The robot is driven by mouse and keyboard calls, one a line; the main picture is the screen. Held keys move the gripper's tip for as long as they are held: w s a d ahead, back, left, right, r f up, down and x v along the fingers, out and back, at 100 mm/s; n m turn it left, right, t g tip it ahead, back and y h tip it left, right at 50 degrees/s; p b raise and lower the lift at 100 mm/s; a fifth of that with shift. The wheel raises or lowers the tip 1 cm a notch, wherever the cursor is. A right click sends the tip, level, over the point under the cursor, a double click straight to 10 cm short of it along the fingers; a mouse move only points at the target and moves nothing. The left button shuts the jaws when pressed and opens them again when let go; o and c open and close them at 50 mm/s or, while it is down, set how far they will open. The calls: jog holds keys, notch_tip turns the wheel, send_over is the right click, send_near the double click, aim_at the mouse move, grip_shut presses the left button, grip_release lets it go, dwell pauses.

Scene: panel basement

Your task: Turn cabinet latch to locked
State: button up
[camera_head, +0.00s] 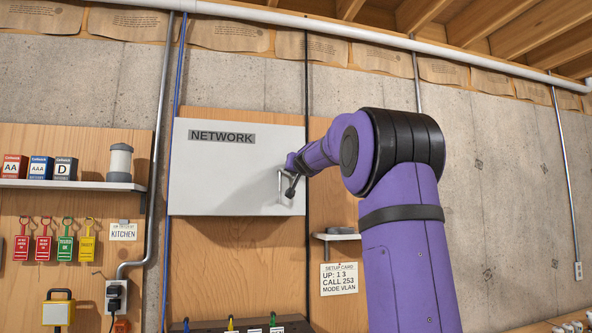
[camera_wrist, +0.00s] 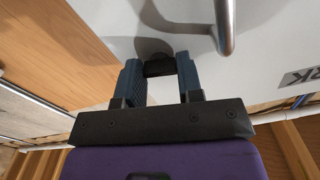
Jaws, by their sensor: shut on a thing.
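The grey NETWORK cabinet (camera_head: 225,172) hangs on the wooden panel with its door shut, its label at the upper left. A metal bar handle (camera_head: 280,183) stands out near the door's right edge and also shows in the wrist view (camera_wrist: 226,28). The small black latch (camera_wrist: 160,66) sits beside the handle. My gripper (camera_wrist: 159,72) has its two blue-grey fingers closed on either side of the latch, touching it. In the head view my gripper (camera_head: 291,180) is at the door's right side. My fingers partly hide the latch, and I cannot tell its exact turn.
A shelf (camera_head: 70,184) with battery boxes and hanging tags (camera_head: 45,245) are at left. A conduit (camera_head: 155,190) runs beside the cabinet. A small shelf (camera_head: 335,237) and setup card (camera_head: 339,278) are below right. The concrete wall at right is mostly bare.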

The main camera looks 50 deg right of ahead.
jog(key=shift+m, duration=7.6)
jog(key=o, duration=0.9)
jog(key=shift+o, duration=0.2)
jog(key=shift+s, duration=0.1)
jog(key=v, duration=1)
jog(key=shift+s+a, duration=0.2)
jog(key=shift+s, duration=0.05)
